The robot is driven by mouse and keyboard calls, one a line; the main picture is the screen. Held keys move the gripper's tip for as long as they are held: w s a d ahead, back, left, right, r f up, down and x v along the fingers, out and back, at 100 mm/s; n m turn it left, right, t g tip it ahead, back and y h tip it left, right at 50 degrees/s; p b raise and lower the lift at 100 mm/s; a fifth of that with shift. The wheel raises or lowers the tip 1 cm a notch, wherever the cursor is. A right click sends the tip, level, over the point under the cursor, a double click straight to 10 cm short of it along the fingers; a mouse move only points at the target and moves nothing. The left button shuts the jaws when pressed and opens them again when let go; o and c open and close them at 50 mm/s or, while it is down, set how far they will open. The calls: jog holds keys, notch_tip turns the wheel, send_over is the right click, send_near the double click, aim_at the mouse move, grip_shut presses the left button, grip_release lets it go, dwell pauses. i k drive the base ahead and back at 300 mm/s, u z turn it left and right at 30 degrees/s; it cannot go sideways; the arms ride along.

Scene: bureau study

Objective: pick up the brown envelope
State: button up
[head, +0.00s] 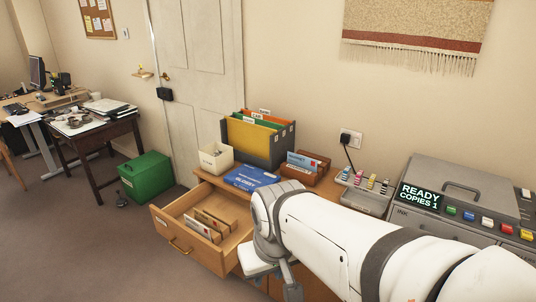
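I cannot single out one brown envelope for certain. Several brown and white envelopes (212,221) stand on edge in the open wooden drawer (172,220). A brown letter rack (318,178) on the cabinet top holds more upright envelopes (303,161), white-blue and reddish brown. My arm reaches in from the lower right. My gripper (274,277) points down at the drawer's right side, right of the drawer envelopes and apart from them in the picture. My wrist hides most of it, so its opening and anything between its fingers do not show.
On the cabinet are a file box (258,142) with coloured folders, a cream bin (216,158), a blue packet (251,178) and a grey tray (367,194). A copier (461,202) stands right.

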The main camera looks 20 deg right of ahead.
aim_at(209, 221)
jog(key=z, duration=0.75)
jog(key=i, duration=0.95)
jog(key=u, duration=2.25)
jog(key=k, duration=0.3)
jog(key=u, duration=0.05)
